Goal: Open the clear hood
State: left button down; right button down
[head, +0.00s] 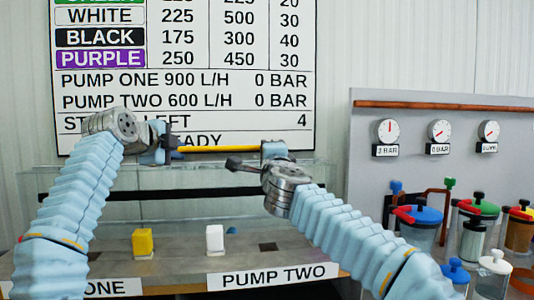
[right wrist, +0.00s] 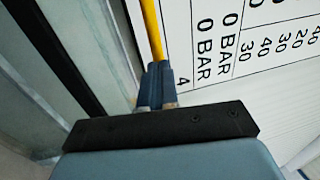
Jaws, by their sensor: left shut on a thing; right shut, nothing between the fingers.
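The clear hood (head: 60,180) is a see-through box over the pump bench. A yellow bar (head: 217,149) runs level along its upper side, and it also shows in the right wrist view (right wrist: 151,28). My left gripper (head: 168,148) is shut on the bar's left end; its fingers are partly hidden by the wrist. My right gripper (head: 262,152) is at the bar's right end. In the right wrist view its blue fingers (right wrist: 156,84) are shut together with nothing between them, and the bar appears just past their tips. Whether they touch it I cannot tell.
A white yellow-topped block (head: 143,241) and a white block (head: 214,239) stand on the bench behind the clear front. A sign board (head: 185,85) hangs behind. At right, a grey panel (head: 365,180) carries gauges, with several lidded jars (head: 420,235) in front.

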pick_arm(q)
jog(key=shift+w+d+f, duration=0.1)
jog(key=shift+f, duration=0.2)
jog(key=shift+d, duration=0.1)
jog(key=c, duration=1.5)
grip_release()
jog(key=shift+r, duration=0.1)
jog(key=shift+o, duration=0.5)
jog(key=shift+a+r, duration=0.15)
jog(key=shift+a, duration=0.05)
